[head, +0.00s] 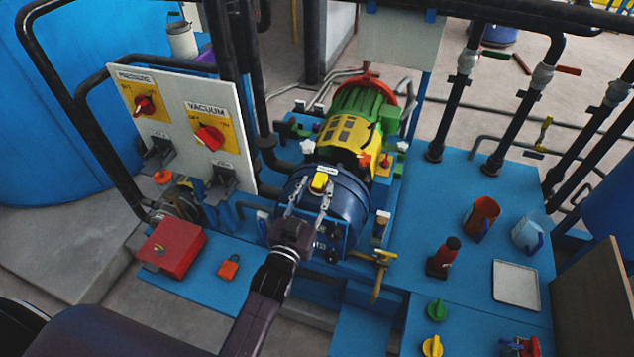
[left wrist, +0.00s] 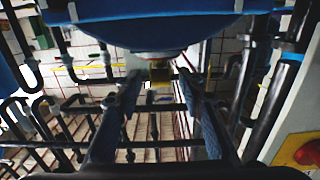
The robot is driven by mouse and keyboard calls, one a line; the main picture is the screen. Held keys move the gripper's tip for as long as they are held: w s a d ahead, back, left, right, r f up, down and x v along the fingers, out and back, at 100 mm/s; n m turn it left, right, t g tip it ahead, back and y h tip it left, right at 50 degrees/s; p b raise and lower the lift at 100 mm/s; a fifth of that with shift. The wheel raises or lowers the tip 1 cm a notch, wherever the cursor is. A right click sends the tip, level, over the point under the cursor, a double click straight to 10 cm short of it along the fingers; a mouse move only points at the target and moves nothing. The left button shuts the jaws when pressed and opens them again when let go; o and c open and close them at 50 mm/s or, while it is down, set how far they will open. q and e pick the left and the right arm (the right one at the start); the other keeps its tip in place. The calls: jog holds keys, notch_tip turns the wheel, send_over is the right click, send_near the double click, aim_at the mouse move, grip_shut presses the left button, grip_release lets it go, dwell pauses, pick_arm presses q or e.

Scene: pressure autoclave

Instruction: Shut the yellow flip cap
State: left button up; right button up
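The yellow flip cap (head: 320,182) is on top of the dark blue round vessel (head: 347,196), just in front of a small white label. It looks raised, but I cannot tell its exact angle. My left gripper (head: 309,198) is over the vessel's near side, with its two fingers apart on either side of the cap's near end. In the left wrist view, the open fingers (left wrist: 158,82) point up toward a small yellowish part (left wrist: 160,76) under the blue vessel edge (left wrist: 150,30). Nothing is held, and contact is not clear. My right gripper is not in view.
A green and yellow motor (head: 358,122) stands behind the vessel. A panel (head: 178,120) with red knobs is on the left. A red box (head: 171,247) and an orange padlock (head: 228,267) lie front left. A brass-yellow valve handle (head: 379,262) is right of the gripper.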

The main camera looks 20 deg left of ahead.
pick_arm(q)
jog(key=shift+w, duration=0.85)
jog(key=shift+c, duration=0.3)
grip_shut()
jog(key=shift+f+b, duration=0.3)
jog(key=shift+b, duration=0.25)
jog(key=shift+r, duration=0.2)
jog(key=shift+o, duration=0.3)
grip_release()
